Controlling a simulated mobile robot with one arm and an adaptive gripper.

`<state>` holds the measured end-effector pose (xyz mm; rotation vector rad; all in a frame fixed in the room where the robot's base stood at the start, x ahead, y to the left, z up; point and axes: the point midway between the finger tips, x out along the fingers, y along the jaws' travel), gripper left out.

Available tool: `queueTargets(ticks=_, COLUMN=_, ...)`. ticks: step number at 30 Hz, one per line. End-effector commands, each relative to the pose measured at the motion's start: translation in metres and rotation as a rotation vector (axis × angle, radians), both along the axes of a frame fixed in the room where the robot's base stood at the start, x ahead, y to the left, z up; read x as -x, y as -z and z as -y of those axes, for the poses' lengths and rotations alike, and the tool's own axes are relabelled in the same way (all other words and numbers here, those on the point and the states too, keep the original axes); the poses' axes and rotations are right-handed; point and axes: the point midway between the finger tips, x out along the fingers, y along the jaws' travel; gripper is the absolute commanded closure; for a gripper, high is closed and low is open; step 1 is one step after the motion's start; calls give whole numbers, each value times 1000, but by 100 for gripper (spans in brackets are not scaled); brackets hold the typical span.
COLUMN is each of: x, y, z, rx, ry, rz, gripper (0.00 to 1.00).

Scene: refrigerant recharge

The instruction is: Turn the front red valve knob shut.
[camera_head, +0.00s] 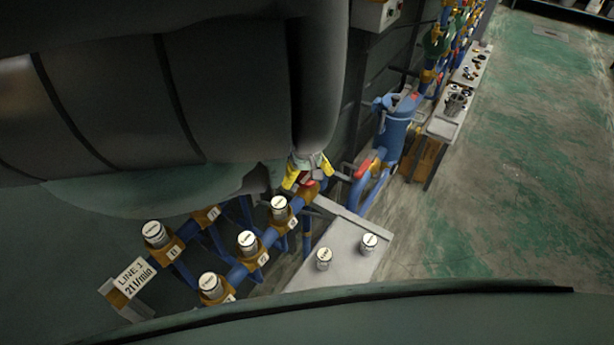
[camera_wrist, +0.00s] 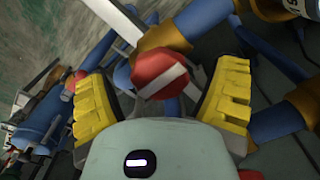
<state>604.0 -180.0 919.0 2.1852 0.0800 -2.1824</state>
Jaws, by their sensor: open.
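The front red valve knob (camera_wrist: 161,75) shows in the wrist view as a red disc with a pale bar across it, on a blue pipe with an orange-brown fitting. My gripper (camera_wrist: 163,98) has its two yellow padded fingers apart, one on each side of the knob. The knob lies between the fingers near their tips; I cannot tell whether either finger touches it. In the head view my gripper (camera_head: 307,177) reaches down over the pipe end, and the red knob (camera_head: 309,183) is partly hidden between the fingers.
A second red knob (camera_wrist: 75,81) is farther left in the wrist view. Blue pipes carry several capped gauges (camera_head: 279,205). A pale shelf (camera_head: 345,245) with two white-topped cylinders stands beside them. A blue tank (camera_head: 395,125) is behind, and open floor (camera_head: 510,170) lies to the right.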

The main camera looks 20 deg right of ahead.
Motion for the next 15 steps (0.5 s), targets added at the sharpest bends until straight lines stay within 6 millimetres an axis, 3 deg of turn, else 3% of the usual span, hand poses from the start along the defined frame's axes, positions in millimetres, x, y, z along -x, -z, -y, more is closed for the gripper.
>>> queueTargets(ticks=4, x=0, y=0, z=0, rx=0, ry=0, rz=0, gripper=14)
queueTargets(ticks=15, x=0, y=0, z=0, rx=0, ry=0, rz=-1, gripper=52)
